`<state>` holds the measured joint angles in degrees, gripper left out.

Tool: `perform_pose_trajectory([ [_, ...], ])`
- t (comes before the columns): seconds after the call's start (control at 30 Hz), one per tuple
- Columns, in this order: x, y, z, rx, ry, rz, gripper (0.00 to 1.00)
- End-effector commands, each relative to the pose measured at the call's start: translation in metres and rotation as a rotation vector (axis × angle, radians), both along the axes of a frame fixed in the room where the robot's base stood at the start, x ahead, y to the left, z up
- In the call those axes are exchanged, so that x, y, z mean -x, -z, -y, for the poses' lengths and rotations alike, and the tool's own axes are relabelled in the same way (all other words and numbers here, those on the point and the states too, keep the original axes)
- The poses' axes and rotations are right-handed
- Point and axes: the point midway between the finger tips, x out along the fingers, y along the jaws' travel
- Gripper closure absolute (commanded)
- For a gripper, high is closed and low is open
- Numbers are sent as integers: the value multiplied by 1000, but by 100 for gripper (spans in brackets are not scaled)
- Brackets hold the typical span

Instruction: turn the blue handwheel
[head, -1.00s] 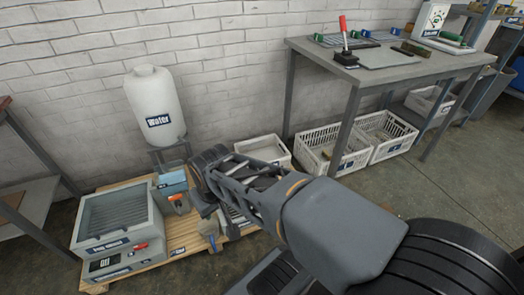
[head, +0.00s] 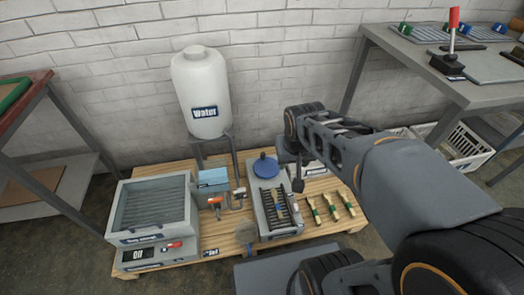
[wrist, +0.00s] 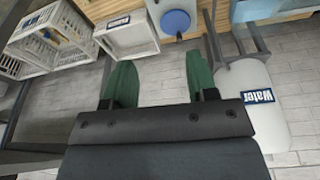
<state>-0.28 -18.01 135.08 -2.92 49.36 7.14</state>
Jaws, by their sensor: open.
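The blue handwheel (head: 266,166) sits at the back end of a grey press (head: 285,215) on the wooden pallet in the head view. It also shows in the wrist view (wrist: 175,22), beyond my fingertips. My gripper (wrist: 157,80) shows in the wrist view with two green fingers spread apart and nothing between them. In the head view my arm reaches in from the right, and its wrist end is just right of the handwheel. The fingers cannot be made out clearly in the head view.
A white water tank (head: 202,92) on a stand is behind the pallet (head: 225,244). A grey box machine (head: 152,215) stands at left.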

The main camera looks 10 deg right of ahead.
Motion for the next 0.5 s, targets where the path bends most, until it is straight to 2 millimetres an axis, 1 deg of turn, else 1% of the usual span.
perform_pose_trajectory([
  [0.03, -20, 3, 0, 8, 24, -5, 48],
  [0.17, -78, 13, -1, 27, 108, 7, 48],
  [0.2, -96, 19, -2, 32, 133, 12, 48],
  [0.27, -123, 29, -4, 39, 171, 21, 48],
  [0.3, -141, 38, -5, 43, 197, 27, 48],
  [0.37, -166, 53, -7, 49, 234, 38, 48],
  [0.4, -182, 64, -8, 52, 258, 45, 48],
  [0.47, -206, 83, -11, 54, 293, 57, 48],
  [0.5, -220, 96, -12, 56, 316, 63, 48],
])
